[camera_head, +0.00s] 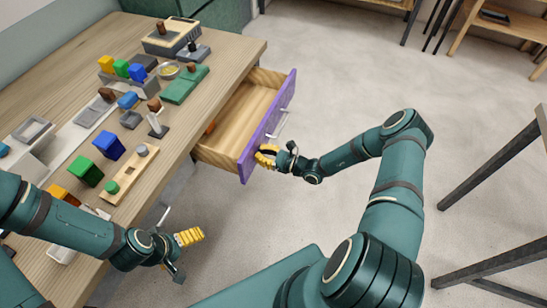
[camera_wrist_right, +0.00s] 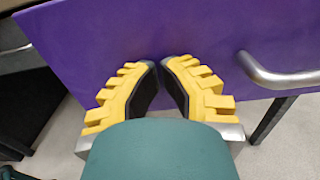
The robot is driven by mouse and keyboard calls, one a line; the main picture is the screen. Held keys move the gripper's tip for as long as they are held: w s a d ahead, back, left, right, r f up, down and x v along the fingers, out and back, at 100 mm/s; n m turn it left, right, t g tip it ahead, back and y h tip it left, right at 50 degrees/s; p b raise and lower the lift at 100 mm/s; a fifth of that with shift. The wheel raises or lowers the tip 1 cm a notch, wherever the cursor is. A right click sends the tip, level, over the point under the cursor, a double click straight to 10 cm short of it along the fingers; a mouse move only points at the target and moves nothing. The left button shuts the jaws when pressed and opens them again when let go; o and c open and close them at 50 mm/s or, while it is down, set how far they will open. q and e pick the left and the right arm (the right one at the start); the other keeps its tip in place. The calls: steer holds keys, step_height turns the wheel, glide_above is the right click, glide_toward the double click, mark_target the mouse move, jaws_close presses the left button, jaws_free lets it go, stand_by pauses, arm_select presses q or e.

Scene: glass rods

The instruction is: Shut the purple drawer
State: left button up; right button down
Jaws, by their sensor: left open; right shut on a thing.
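The purple drawer (camera_head: 247,170) stands pulled out of the wooden table's right side, its wooden inside showing. Its purple front also fills the top of the right wrist view (camera_wrist_right: 110,55). A metal bar handle (camera_wrist_right: 275,75) is on that front, right of my fingers. My right gripper (camera_head: 268,156) is at the near end of the front, its yellow fingers (camera_wrist_right: 160,62) drawn together at the panel, apart from the handle. What lies between the fingertips is hard to see. My left gripper (camera_head: 178,250) is open and empty beside the table's near right edge.
Bare floor (camera_head: 340,80) is right of the drawer; dark table legs (camera_head: 495,165) stand far right.

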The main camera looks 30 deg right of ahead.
steer(key=b+x, duration=0.3)
steer(key=x, duration=1.6)
steer(key=shift+w+a, duration=0.1)
steer(key=shift+a, duration=0.1)
steer(key=shift+w+a+b, duration=0.1)
steer(key=shift+b, duration=0.2)
steer(key=shift+r, duration=0.1)
steer(key=shift+w, duration=0.1)
